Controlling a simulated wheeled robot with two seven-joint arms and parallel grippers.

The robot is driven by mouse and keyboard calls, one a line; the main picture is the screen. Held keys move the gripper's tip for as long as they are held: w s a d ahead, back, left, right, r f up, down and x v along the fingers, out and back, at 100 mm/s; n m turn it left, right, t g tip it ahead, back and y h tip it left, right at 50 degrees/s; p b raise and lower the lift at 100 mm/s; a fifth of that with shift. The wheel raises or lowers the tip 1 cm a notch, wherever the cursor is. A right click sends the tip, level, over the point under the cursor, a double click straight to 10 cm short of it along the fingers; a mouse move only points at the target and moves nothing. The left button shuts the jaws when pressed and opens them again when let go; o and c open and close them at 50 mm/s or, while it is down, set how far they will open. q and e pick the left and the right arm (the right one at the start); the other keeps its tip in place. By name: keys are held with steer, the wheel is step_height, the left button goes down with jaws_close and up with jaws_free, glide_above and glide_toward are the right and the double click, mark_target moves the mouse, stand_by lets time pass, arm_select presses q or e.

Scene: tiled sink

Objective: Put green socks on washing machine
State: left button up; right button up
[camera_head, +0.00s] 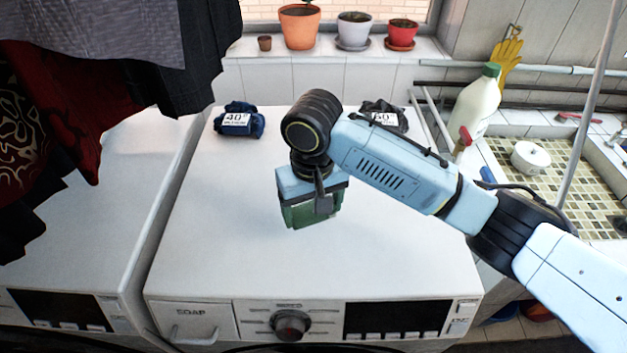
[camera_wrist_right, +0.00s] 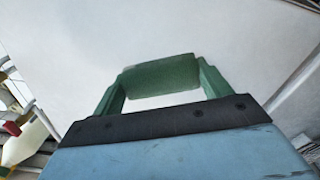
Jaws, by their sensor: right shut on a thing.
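My right gripper (camera_head: 312,218) points down over the middle of the white washing machine (camera_head: 225,240). In the right wrist view, my right gripper (camera_wrist_right: 160,85) is shut on the green socks (camera_wrist_right: 162,76), a textured green bundle between its two green fingers. In the head view the socks are mostly hidden by the gripper. I cannot tell whether they touch the machine top. My left gripper is not in view.
A blue bundle labelled 40° (camera_head: 238,121) and a dark bundle labelled 60° (camera_head: 384,117) lie at the machine's back. A white bottle (camera_head: 475,105) stands right. Dark clothes (camera_head: 45,130) hang left. The machine's front left top is clear.

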step_height(320, 180, down, 9)
steer(key=shift+r, duration=0.2)
steer(key=shift+s, duration=0.1)
steer(key=shift+f, duration=0.2)
steer(key=o, duration=1)
steer(key=shift+r, duration=0.1)
step_height(320, 180, up, 12)
steer(key=shift+r, duration=0.15)
